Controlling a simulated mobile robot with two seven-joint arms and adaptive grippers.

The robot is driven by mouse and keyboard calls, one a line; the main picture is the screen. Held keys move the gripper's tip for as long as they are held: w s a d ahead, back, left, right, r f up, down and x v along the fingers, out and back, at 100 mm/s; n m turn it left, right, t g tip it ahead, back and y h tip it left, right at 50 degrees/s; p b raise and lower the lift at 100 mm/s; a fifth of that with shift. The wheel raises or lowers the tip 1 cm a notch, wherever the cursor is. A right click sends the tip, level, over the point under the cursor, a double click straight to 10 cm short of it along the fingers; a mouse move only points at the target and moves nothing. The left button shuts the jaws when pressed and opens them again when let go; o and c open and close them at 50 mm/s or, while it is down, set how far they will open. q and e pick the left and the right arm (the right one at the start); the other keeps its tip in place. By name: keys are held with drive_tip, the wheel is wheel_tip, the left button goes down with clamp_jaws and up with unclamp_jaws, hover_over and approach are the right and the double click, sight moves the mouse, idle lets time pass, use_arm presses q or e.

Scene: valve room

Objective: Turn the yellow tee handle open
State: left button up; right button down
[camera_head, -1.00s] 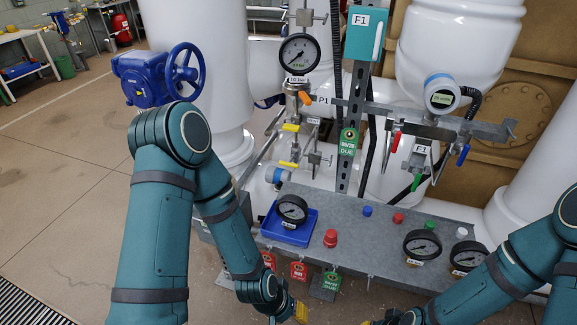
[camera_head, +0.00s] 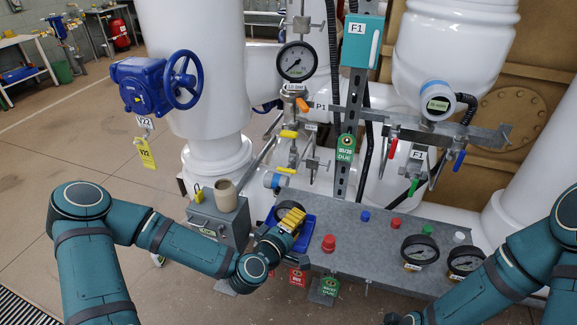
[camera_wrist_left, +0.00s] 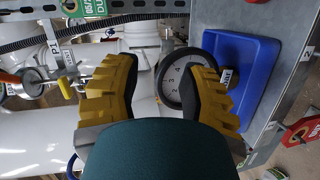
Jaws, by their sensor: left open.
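Two short yellow handles sit on the thin metal pipework under the upright gauge: an upper yellow handle (camera_head: 289,134) and a lower yellow handle (camera_head: 287,170). I cannot tell for certain which is the tee handle. My left gripper (camera_head: 291,218) has yellow ridged fingers and is below both handles, over the blue tray, apart from them. In the left wrist view the gripper (camera_wrist_left: 158,92) is open with nothing held between its fingers. A small yellow handle (camera_wrist_left: 64,88) shows left of the fingers there. My right arm enters at lower right; its fingers are out of view.
A loose gauge (camera_wrist_left: 176,78) lies in the blue tray (camera_wrist_left: 262,75), close to a left finger. The grey shelf (camera_head: 345,225) carries coloured knobs and more gauges. A grey box (camera_head: 215,222) with a beige cup (camera_head: 226,196) stands left. An orange handle (camera_head: 302,104) sits above.

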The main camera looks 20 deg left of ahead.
sight(286, 172)
use_arm(q)
drive_tip(key=w+a+r+n+t+y, duration=0.2)
drive_tip(key=a+r+n+t+y, duration=0.15)
drive_tip(key=a+r, duration=0.3)
drive_tip(key=shift+n+g, duration=0.35)
drive_tip(key=w, duration=0.4)
drive_tip(key=w+b, duration=0.1)
drive_tip(key=w, duration=0.4)
drive_tip(key=w+f, duration=0.1)
drive_tip(key=w, duration=0.3)
drive_tip(key=shift+w+d, duration=0.1)
drive_tip(key=shift+w, duration=0.2)
drive_tip(key=shift+o, duration=0.2)
clamp_jaws()
